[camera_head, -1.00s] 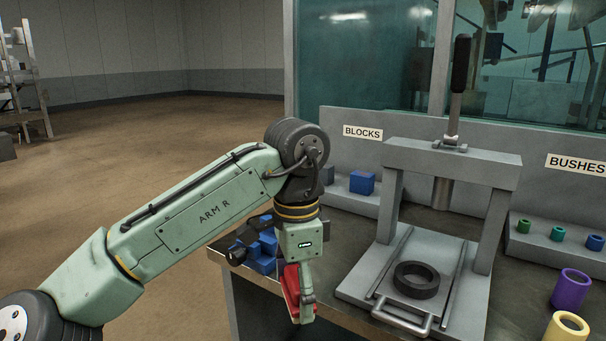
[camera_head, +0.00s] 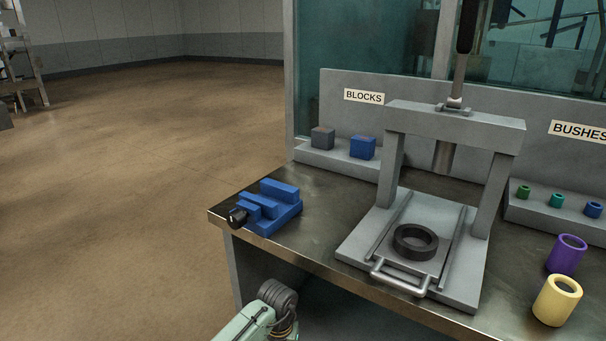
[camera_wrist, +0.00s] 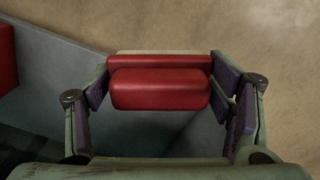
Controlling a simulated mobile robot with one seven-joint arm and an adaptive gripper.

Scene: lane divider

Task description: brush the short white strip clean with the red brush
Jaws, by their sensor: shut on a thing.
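In the wrist view my gripper (camera_wrist: 162,84) is shut on the red brush (camera_wrist: 160,92), its dark purple pads at either end of the red body. A thin pale edge shows along the brush's far side. Only my arm, low at the bottom of the head view, shows there; the gripper and brush are out of that frame. I do not see a short white strip in either view.
A grey surface (camera_wrist: 45,75) and part of a red thing (camera_wrist: 6,65) lie left of the brush; tan floor (camera_wrist: 240,30) shows beyond. The bench (camera_head: 325,232) holds a blue vise (camera_head: 268,208), grey press (camera_head: 455,122), dark ring (camera_head: 415,240), purple bush (camera_head: 567,254) and yellow bush (camera_head: 557,299).

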